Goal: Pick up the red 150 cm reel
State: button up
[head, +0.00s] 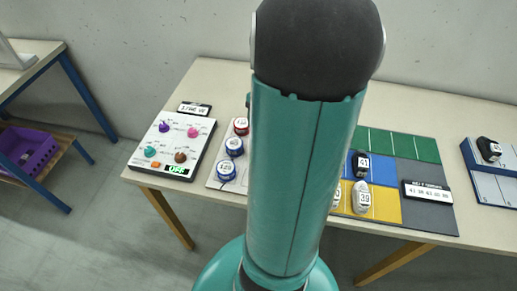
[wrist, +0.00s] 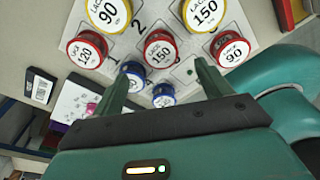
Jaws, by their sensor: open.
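The red 150 reel (wrist: 160,48) has a white top and a red rim. In the wrist view it stands on a pale board (wrist: 185,70), just beyond the gap between the fingers. My gripper (wrist: 161,68) is open and nothing is between its fingers. A red 120 reel (wrist: 87,52) stands to the left and a red 90 reel (wrist: 231,51) to the right. In the head view my arm hides the gripper and most of the board; one red reel (head: 241,126) shows at its left, its number not readable.
Yellow-rimmed 90 (wrist: 108,12) and 150 (wrist: 204,13) reels stand beyond the red ones. Two blue reels (wrist: 132,76) (wrist: 163,95) are close by the fingers. In the head view, a knob panel (head: 180,145) lies left of the board, and coloured mats (head: 385,203) lie right.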

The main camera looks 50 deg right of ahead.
jog(key=f, duration=0.5)
jog(key=a+f, duration=0.1)
jog(key=f, duration=0.2)
jog(key=shift+a+f, duration=0.1)
jog(key=shift+f, duration=0.05)
jog(key=shift+w, duration=0.1)
jog(key=c, duration=1.1)
